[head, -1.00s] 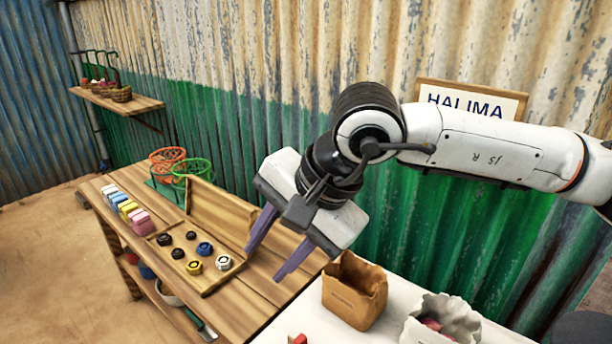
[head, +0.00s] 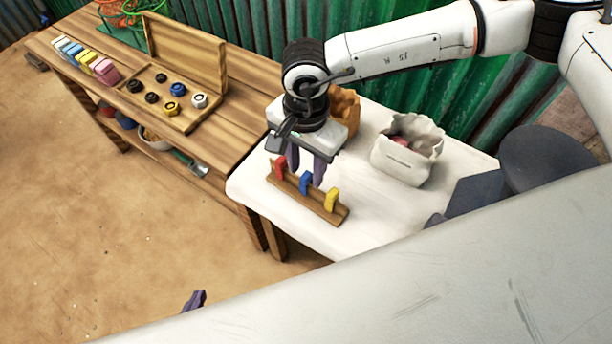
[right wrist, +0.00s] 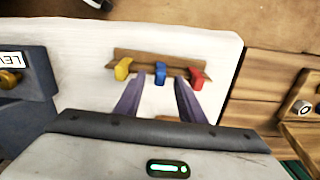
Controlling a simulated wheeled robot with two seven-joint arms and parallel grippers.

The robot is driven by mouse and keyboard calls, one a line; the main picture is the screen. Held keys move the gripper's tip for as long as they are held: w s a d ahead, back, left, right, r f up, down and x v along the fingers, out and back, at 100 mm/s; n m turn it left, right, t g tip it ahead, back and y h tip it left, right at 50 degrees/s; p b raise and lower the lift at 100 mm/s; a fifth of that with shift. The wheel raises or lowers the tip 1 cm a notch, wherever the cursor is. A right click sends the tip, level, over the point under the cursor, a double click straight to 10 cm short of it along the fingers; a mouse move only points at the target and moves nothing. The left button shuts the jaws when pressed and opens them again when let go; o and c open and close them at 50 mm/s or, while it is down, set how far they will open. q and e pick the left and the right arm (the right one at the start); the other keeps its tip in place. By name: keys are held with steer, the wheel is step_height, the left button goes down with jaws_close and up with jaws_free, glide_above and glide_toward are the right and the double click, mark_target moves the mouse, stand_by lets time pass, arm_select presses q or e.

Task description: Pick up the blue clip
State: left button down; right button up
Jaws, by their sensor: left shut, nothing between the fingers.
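The blue clip (head: 305,182) stands on a wooden rack (head: 325,211) on the white table, between a red clip (head: 281,168) and a yellow clip (head: 331,200). In the right wrist view the blue clip (right wrist: 160,73) lies just ahead of the gap between my fingers. My right gripper (head: 307,172) is open and empty, pointing down at the rack's back side near the blue and red clips. I cannot tell if it touches anything. Only the purple fingertips of my left gripper (head: 195,300) show at the bottom, shut, over the floor.
A brown paper bag (head: 345,110) and a whitish bag (head: 407,158) stand behind the rack. A wooden bench (head: 225,125) at left holds an open box with several knobs and coloured blocks. A dark box with a partly visible label (right wrist: 20,80) is beside the rack.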

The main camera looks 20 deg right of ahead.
steer(key=shift+f, duration=0.7)
jaws_close()
